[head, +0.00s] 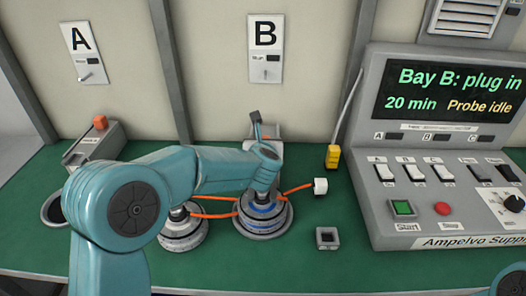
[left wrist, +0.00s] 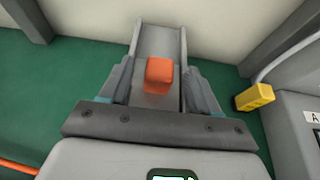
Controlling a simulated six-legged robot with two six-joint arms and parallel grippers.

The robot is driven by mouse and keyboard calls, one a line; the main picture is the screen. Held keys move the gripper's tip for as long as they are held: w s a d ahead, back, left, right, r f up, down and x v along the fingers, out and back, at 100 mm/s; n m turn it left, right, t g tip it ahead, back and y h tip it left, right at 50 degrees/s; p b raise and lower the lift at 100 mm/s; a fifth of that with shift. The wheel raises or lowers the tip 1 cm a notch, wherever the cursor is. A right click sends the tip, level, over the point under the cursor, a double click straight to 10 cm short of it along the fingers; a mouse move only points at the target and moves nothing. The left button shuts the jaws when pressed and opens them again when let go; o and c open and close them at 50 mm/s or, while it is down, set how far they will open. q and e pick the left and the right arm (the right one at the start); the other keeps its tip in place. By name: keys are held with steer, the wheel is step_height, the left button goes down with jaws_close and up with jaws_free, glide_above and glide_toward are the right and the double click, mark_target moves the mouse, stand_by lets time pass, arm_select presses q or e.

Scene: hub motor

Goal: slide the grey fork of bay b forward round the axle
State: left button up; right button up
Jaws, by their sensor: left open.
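The bay B fork unit (head: 262,143) stands at the back of the bench below the B sign, mostly hidden by my left arm in the head view. In the left wrist view it is a grey channel (left wrist: 161,42) with an orange block (left wrist: 159,76) on it. My left gripper (left wrist: 160,85) is open, one finger on each side of the orange block, with gaps visible. The gripper (head: 257,127) is partly hidden in the head view. The bay B hub motor (head: 262,222) sits in front, its axle hidden behind my arm. My right gripper is out of view.
Bay A's grey unit (head: 92,147) with an orange block stands at left. An orange cable (head: 298,189) runs to a white plug (head: 320,186). A grey socket (head: 327,238), yellow connector (head: 333,157) and control console (head: 450,150) are at right. Another motor (head: 183,236) sits left of bay B's.

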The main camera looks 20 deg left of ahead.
arm_select(q)
steer(key=v, duration=1.2)
steer(key=shift+s+r+b, duration=0.1)
steer(key=shift+b, duration=0.3)
steer(key=shift+v, duration=0.85)
